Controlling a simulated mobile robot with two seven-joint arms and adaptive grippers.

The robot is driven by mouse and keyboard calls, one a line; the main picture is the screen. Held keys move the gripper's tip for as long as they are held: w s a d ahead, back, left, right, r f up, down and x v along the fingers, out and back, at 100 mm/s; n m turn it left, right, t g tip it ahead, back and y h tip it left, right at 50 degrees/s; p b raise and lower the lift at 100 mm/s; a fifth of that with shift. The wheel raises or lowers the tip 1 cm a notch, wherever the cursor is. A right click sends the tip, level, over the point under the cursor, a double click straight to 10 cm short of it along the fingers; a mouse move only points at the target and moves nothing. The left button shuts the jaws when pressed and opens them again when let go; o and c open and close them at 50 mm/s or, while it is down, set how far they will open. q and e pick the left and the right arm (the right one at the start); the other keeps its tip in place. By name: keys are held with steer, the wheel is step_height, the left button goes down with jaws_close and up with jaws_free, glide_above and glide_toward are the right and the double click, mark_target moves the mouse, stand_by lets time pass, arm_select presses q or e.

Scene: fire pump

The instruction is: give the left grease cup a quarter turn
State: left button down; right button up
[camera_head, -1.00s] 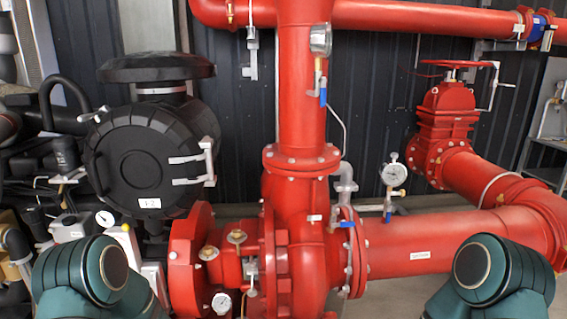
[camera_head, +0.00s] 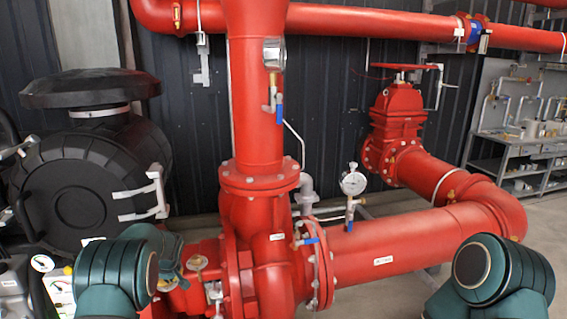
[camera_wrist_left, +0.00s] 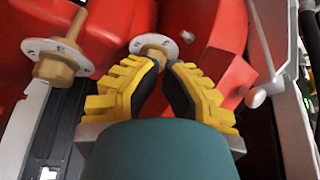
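Two brass grease cups with pale round flanges stand on the red pump housing. In the head view one cup (camera_head: 198,262) shows just right of my left arm; the other is hidden behind that arm. In the left wrist view one cup (camera_wrist_left: 58,62) stands at the left, clear of the fingers. The other cup (camera_wrist_left: 153,50) is just beyond the fingertips of my left gripper (camera_wrist_left: 164,66). The yellow fingers are partly open with a narrow gap; I see no clear grip on the cup. My right gripper is out of view; only its arm shows.
The red pump (camera_head: 262,225) and its pipes fill the middle. A pressure gauge (camera_head: 353,184) stands on the right pipe. A black round housing (camera_head: 85,185) is at the left. A pale lever with a round knob (camera_wrist_left: 258,97) is right of the fingers. Open floor lies at the right.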

mark_target(169, 287)
arm_select(q)
steer(key=w+f+b, duration=0.2)
steer(key=f+b, duration=0.1)
steer(key=shift+a+f+y, duration=0.15)
steer(key=shift+a+y, duration=0.05)
steer(key=shift+y, duration=0.1)
steer(key=shift+f+b, duration=0.55)
steer(key=shift+r, duration=0.1)
steer(key=shift+w+a, duration=0.2)
stand_by(1.0)
steer(key=shift+s+a+b, duration=0.2)
steer(key=shift+a+b, duration=0.05)
steer(key=shift+b, duration=1.2)
steer(key=shift+s+d, duration=0.1)
